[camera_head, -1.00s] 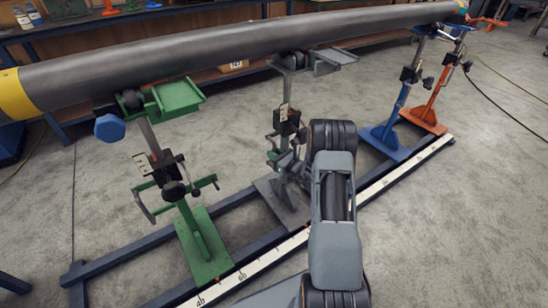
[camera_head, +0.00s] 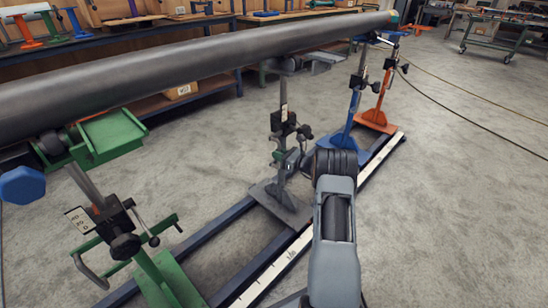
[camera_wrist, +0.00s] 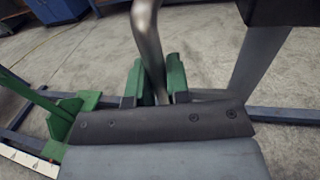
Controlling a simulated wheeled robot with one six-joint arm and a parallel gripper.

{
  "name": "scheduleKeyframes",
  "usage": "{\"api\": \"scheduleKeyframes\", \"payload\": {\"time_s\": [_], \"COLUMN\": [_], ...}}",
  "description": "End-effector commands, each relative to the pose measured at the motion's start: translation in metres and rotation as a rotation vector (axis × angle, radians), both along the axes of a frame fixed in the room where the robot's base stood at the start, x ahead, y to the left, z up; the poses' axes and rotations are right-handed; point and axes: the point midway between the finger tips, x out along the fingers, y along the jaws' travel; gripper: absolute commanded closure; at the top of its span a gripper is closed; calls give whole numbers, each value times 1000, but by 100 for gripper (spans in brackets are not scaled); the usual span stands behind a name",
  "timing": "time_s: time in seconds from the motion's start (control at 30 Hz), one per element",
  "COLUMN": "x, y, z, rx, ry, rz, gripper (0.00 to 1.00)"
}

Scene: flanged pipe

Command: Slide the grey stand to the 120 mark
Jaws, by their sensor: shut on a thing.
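The grey stand (camera_head: 283,122) is upright under the pipe, its base (camera_head: 276,208) on the dark rails. My gripper is beside its post in the head view, its fingers mostly hidden behind my wrist. In the wrist view my gripper (camera_wrist: 156,84) is shut, with green pads on both sides of a bent metal bar (camera_wrist: 147,35), which looks like the stand's handle. A white scale (camera_head: 293,252) runs along the near rail. Its numbers are too small to read surely, and my arm hides part of it.
The green stand (camera_head: 165,280) is at lower left. The blue stand (camera_head: 352,108) and orange stand (camera_head: 378,98) are farther along the rails. The long grey pipe (camera_head: 190,65) lies overhead across the stands. Open floor (camera_head: 460,190) is at right.

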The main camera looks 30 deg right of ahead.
Motion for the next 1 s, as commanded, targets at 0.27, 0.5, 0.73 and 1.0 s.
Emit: {"api": "scheduleKeyframes", "payload": {"time_s": [0.27, 0.5, 0.73, 1.0], "x": [0, 0, 0, -15], "y": [-5, -5, -4, -13], "z": [2, 2, 1, 3], "rx": [-2, -1, -1, 0], "ry": [-3, -3, -2, 0], "rz": [-8, -8, -5, -6], "gripper": [100, 66, 59, 59]}}
